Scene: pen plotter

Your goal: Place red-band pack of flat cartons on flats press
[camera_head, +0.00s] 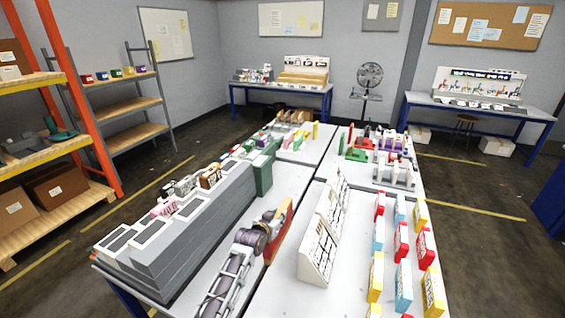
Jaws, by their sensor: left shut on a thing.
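My left arm comes in from the bottom, and its left gripper (272,222) is shut on a brown, upright, flat pack with red on it, which looks like the red-band pack of flat cartons (282,232). The gripper covers part of the pack's left side. The pack is over the near table, between the long grey unit and the white panels; I cannot tell if it touches the table. I cannot tell for sure which thing is the flats press; a red and green device (357,149) stands farther back on the table. My right gripper is not in view.
A long grey unit (190,240) lines the table's left side, with a dark green block (263,172) at its far end. White upright panels (318,245) stand just right of the pack. Several red, yellow and blue boxes (401,240) stand in rows on the right.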

